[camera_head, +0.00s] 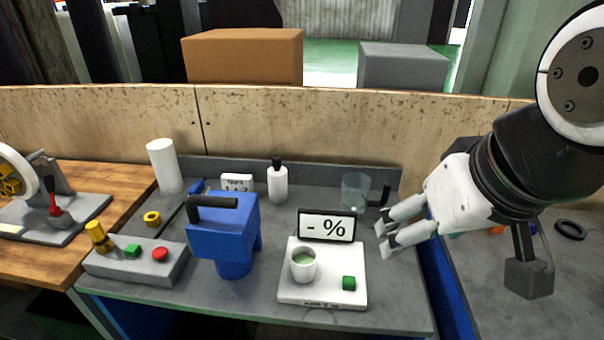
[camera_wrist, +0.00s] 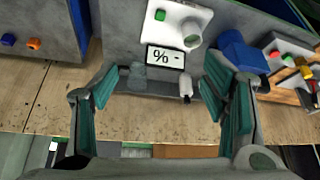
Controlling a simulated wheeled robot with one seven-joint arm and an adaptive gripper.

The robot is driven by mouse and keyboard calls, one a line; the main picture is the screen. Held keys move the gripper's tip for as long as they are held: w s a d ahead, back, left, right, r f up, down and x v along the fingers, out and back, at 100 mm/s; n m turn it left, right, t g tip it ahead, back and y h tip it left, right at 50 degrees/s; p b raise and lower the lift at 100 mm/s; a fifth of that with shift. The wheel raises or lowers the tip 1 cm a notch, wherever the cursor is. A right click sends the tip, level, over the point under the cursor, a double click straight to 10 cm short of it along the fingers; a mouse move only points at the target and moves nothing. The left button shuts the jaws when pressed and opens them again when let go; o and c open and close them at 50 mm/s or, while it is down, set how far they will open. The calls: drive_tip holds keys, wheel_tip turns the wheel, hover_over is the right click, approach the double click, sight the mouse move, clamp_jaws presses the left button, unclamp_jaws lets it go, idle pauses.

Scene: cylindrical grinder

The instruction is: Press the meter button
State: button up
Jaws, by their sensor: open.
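In the wrist view the display (camera_wrist: 165,57) and the green button (camera_wrist: 159,15) appear upside down near the top. My gripper (camera_head: 383,240) is open and empty, right of the display and above the bench. It is apart from the button. Its spread fingers (camera_wrist: 160,88) frame the lower part of the wrist view.
A blue machine (camera_head: 225,240) is left of the meter, with a control box (camera_head: 135,262) further left. A white bottle (camera_head: 278,184) stands behind. A wooden panel (camera_head: 300,125) closes the back.

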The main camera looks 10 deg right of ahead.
drive_tip(key=shift+s, duration=0.1)
clamp_jaws()
idle(1.2)
